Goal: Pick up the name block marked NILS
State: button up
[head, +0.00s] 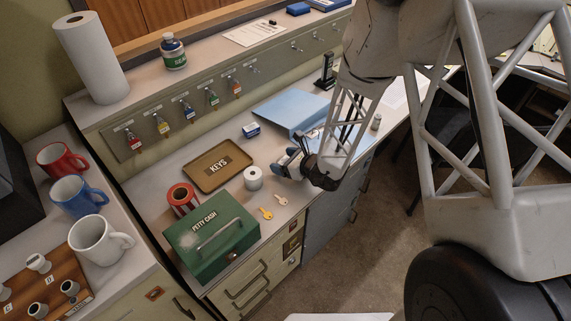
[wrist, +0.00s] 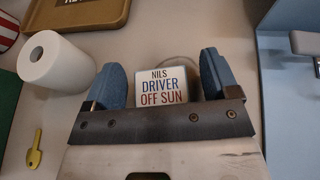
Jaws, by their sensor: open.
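The name block marked NILS (wrist: 163,88) shows in the wrist view as a white face reading "NILS DRIVER OFF SUN". It lies between the two blue fingers of my gripper (wrist: 162,75), with a gap visible on each side. The lower edge of the block is hidden behind the gripper's dark crossbar. In the head view my gripper (head: 291,162) is low over the desk near its front edge, right of the white roll, and I cannot make out the block there.
A white paper roll (wrist: 57,60) stands left of my gripper, with a yellow key (wrist: 35,150) nearby. The KEYS tray (head: 196,184), green petty cash box (head: 190,256) and red-rimmed tin (head: 178,193) are further left. A blue folder (head: 283,105) lies behind.

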aim_at(284, 160)
dwell(0.3)
jog(key=c, duration=1)
jog(key=shift+r, duration=0.1)
jog(key=shift+r, duration=1.65)
jog(key=s+d, duration=0.1)
jog(key=s, duration=0.4)
jog(key=s+d+r, duration=0.1)
jog(key=s+d, duration=0.1)
jog(key=s, duration=0.3)
jog(key=s+d, duration=0.1)
jog(key=s, duration=0.4)
jog(key=shift+s+d+r, duration=0.15)
jog(key=shift+d+r, duration=0.1)
jog(key=shift+d, duration=0.15)
